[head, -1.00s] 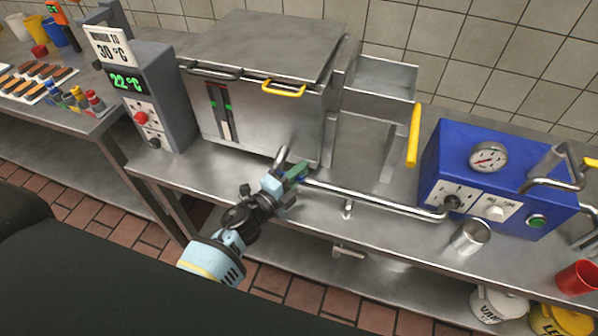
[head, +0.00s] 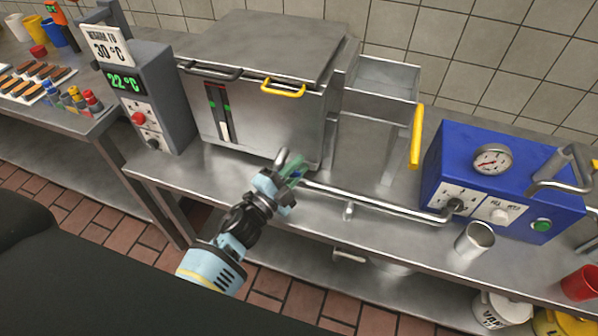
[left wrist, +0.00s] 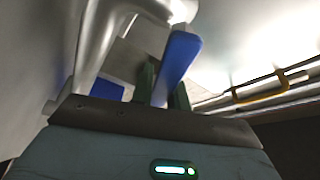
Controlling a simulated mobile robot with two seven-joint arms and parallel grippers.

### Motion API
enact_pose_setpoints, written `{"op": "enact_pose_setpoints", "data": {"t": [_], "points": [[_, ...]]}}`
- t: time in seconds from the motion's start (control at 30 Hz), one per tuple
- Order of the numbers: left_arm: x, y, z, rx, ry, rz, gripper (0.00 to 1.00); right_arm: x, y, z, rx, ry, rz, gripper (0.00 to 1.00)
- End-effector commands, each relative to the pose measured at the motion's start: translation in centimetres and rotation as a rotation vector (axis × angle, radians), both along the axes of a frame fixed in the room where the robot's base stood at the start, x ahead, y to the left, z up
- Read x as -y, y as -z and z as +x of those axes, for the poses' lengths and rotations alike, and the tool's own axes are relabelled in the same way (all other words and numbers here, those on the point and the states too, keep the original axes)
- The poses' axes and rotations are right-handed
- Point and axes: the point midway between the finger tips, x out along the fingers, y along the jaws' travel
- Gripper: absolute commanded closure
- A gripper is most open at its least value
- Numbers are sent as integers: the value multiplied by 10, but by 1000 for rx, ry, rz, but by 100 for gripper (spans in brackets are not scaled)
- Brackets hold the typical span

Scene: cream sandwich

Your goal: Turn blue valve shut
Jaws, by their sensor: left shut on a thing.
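The blue valve handle (left wrist: 182,55) shows in the left wrist view as a flat blue lever beside a metal pipe. My left gripper (head: 292,171) is at the pipe in front of the steel vat, in the middle of the head view. Its green fingers (left wrist: 163,90) are shut on the blue handle, one on each side of it. In the head view the fingers largely hide the handle, so its exact angle cannot be told there. My right gripper is not in view.
The steel vat (head: 255,125) stands just behind the gripper. The pipe (head: 380,205) runs right to a blue machine (head: 500,180) with a gauge. A metal cup (head: 474,241) and a red cup (head: 581,284) stand near the counter's front edge. A temperature display (head: 150,95) is at left.

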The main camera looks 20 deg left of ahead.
Motion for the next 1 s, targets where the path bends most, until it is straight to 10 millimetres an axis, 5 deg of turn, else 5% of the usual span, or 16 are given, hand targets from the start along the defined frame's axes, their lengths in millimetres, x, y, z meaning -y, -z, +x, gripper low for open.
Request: {"op": "enact_pose_setpoints", "data": {"t": [1.0], "points": [[-45, -35, 1, -33, 0, -936, 100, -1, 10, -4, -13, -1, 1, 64]]}}
